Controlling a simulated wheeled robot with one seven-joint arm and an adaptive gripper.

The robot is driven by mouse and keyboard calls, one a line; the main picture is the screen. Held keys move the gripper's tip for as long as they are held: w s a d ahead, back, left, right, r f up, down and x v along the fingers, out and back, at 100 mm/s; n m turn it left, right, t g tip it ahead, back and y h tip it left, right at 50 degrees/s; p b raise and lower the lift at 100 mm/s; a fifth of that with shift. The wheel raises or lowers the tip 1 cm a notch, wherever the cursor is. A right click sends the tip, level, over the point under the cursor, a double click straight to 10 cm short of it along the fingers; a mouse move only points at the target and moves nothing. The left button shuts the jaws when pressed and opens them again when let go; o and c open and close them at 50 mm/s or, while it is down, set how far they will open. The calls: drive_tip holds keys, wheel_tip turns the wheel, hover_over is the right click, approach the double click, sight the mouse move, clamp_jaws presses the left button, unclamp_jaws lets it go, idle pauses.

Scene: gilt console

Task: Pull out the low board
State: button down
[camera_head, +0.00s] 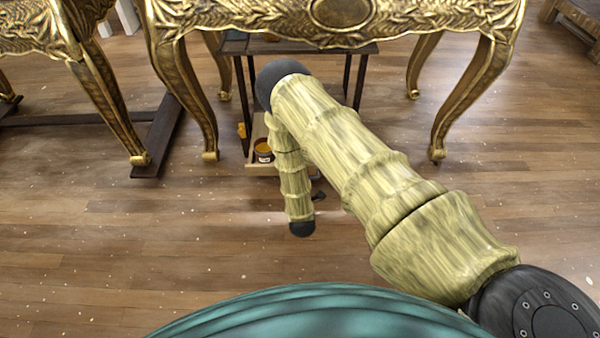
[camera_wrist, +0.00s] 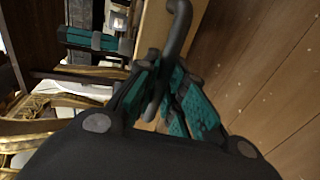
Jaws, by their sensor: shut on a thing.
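The low board (camera_head: 252,148) is pale wood and shows low between the dark legs under the gilt console, partly hidden behind my arm. In the wrist view its pale face (camera_wrist: 152,32) runs up the middle, with a curved dark grey handle (camera_wrist: 180,25) on it. My gripper (camera_wrist: 166,88) has teal finger pads and is shut on this handle. In the head view my arm hides most of the gripper.
The gilt console (camera_head: 205,85) stands over a small dark-legged stand (camera_head: 360,80). A jar with orange contents (camera_head: 263,151) is on the board. A dark beam (camera_head: 160,135) lies on the floor at left. The wooden floor (camera_head: 130,230) in front is clear.

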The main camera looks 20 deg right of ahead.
drive_tip(key=shift+a, duration=0.1)
drive_tip(key=c, duration=1.5)
unclamp_jaws()
drive_tip(key=v, duration=1.2)
